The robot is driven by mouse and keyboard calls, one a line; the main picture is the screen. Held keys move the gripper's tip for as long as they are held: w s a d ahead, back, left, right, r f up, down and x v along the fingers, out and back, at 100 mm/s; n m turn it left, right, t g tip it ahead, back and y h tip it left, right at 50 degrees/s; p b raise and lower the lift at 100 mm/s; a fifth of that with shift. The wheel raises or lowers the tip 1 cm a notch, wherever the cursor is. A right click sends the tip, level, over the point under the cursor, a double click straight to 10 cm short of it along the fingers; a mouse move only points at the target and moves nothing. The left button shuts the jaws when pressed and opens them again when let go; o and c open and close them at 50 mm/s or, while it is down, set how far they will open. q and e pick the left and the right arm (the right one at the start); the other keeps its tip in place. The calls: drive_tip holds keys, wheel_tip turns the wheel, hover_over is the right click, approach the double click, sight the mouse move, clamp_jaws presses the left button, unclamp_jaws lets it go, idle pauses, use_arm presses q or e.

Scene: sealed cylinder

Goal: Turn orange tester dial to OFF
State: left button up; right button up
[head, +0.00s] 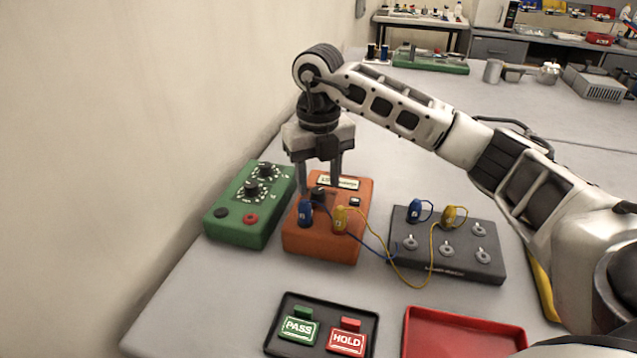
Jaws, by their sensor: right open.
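The orange tester (320,246) stands on the table left of centre, with a small display at its far end. Its dark dial (319,192) sits on top, partly hidden by my right gripper. My right gripper (318,190) points down over the tester, its two fingers apart on either side of the dial. I cannot tell whether the fingers touch the dial, and its pointer setting is too small to read. A blue plug (305,213) and a yellow plug (340,219) stand at the tester's near end. My left gripper is out of view.
A green box with two dials (245,222) stands close on the left. A dark terminal board (447,262) with plugs and wires is on the right. A black tray (287,341) with PASS and HOLD tags and a red tray (462,335) lie in front.

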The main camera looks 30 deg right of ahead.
drive_tip(key=shift+f, duration=1)
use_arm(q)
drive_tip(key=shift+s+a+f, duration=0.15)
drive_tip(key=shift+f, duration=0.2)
use_arm(e)
drive_tip(key=c, duration=1)
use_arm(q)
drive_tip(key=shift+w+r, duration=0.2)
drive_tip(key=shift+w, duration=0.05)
